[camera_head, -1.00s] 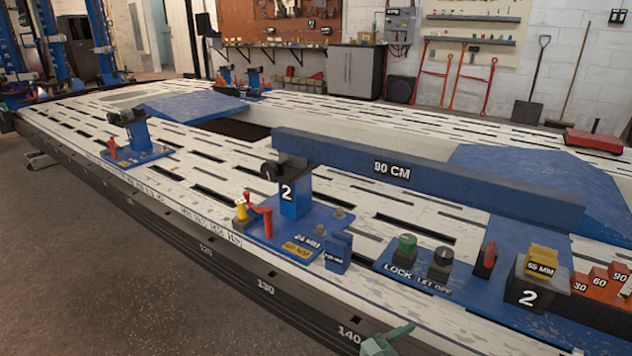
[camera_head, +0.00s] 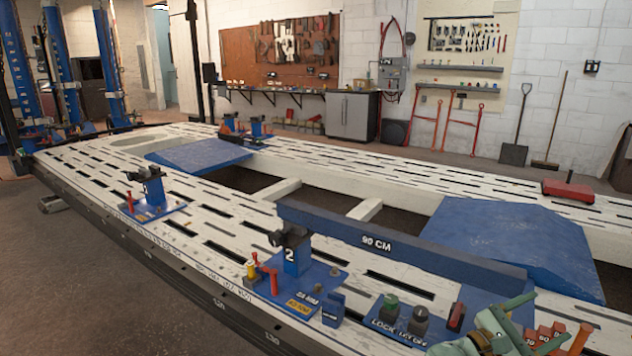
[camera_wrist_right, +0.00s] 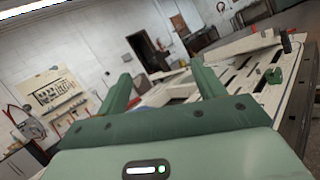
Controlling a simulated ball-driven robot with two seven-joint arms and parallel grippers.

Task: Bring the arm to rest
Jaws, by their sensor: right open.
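My right gripper (camera_head: 549,318) is at the lower right of the head view, with its green fingers apart. It hides part of the control panel and blocks behind it. In the right wrist view its two green fingers (camera_wrist_right: 163,88) stand apart with nothing held between them. The bench and wall show beyond them. My left gripper is not recognisable in either view.
The slotted white frame bench (camera_head: 95,183) fills the middle. A blue beam marked 90 CM (camera_head: 400,243) runs beside a post marked 2 (camera_head: 291,257).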

